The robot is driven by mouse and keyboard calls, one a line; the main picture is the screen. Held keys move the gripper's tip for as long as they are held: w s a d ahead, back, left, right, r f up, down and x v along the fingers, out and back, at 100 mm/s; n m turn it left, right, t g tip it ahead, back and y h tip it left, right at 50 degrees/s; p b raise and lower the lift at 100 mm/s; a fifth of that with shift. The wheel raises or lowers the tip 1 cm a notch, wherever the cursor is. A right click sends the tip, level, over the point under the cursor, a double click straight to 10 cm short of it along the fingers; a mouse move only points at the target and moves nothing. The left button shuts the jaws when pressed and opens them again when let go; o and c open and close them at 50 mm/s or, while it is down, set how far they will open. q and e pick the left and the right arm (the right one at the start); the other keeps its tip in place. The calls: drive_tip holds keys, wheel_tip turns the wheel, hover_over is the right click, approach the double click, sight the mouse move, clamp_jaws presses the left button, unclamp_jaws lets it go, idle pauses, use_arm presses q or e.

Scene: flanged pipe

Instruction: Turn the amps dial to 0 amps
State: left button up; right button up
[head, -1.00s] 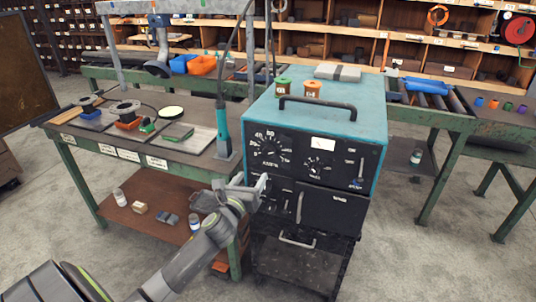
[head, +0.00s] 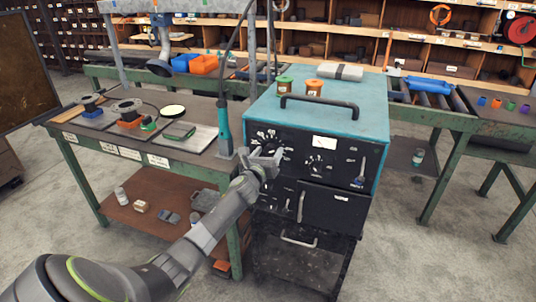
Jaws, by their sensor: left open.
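The welding machine (head: 335,160) is a teal-topped box with a black front panel, standing on a dark cart. The amps dial (head: 268,141) is the large dial with white markings at the panel's upper left; its lower part and pointer are hidden behind my gripper. My left gripper (head: 266,153) is open in front of the dial's lower edge, its fingers toward the panel. I cannot tell if it touches the knob. A smaller dial (head: 317,165) sits right of it, below a white meter (head: 324,143). My right gripper is not in view.
A green workbench (head: 150,158) with a teal-handled tool (head: 224,130) stands close at the left. Green and orange spools (head: 314,87) and a black handle (head: 318,104) are on the machine's top.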

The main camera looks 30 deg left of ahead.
use_arm(q)
drive_tip(key=shift+c, duration=0.5)
drive_tip(key=c, duration=0.9)
